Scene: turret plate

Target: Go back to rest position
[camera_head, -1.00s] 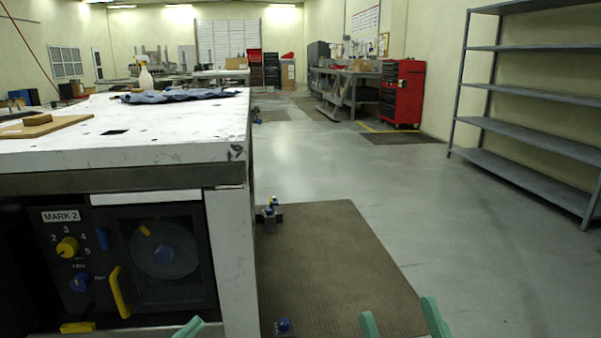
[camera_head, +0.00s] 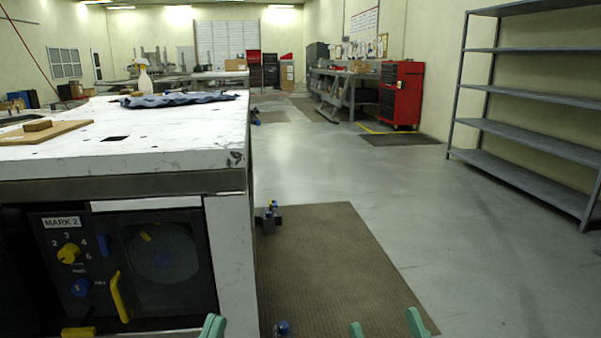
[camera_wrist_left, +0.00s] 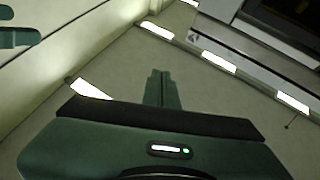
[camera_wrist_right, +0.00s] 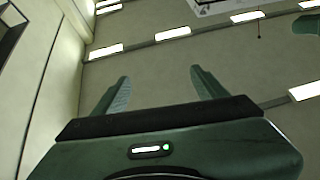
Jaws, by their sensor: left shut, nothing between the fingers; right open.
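My left gripper (camera_head: 213,326) shows as green fingertips at the bottom edge of the head view, in front of the workbench's right leg. Its fingers (camera_wrist_left: 163,90) are pressed together in the left wrist view, with nothing between them. My right gripper (camera_head: 386,326) shows as two separate green fingertips at the bottom edge, over the brown mat. In the right wrist view its fingers (camera_wrist_right: 160,90) are spread apart and empty. Both wrist views look up toward the ceiling lights. The rest of both arms is out of the head view.
A white-topped workbench (camera_head: 175,130) stands close on the left, with a dark MARK 2 panel (camera_head: 130,265) below. A blue cloth (camera_head: 180,99), a spray bottle (camera_head: 144,78) and a wooden board (camera_head: 60,133) are on top. Grey shelves (camera_head: 525,125) stand right.

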